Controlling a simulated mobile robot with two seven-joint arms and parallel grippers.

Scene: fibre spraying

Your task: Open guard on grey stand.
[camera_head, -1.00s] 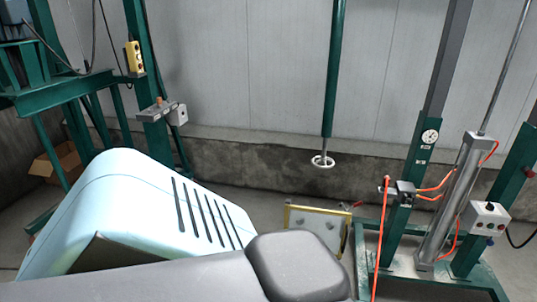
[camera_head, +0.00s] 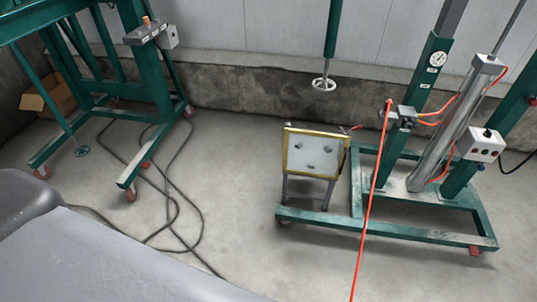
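A small grey stand (camera_head: 327,193) rises from the base of the green frame right of centre. A panel with a yellow frame (camera_head: 314,153), which looks like the guard, sits on top and leans back a little. I cannot tell if the panel is latched. Neither of my grippers is in view. A grey surface at the lower left looks like part of my own arm, well apart from the stand.
Dark cables (camera_head: 180,200) lie on the floor at left. The floor in front is clear.

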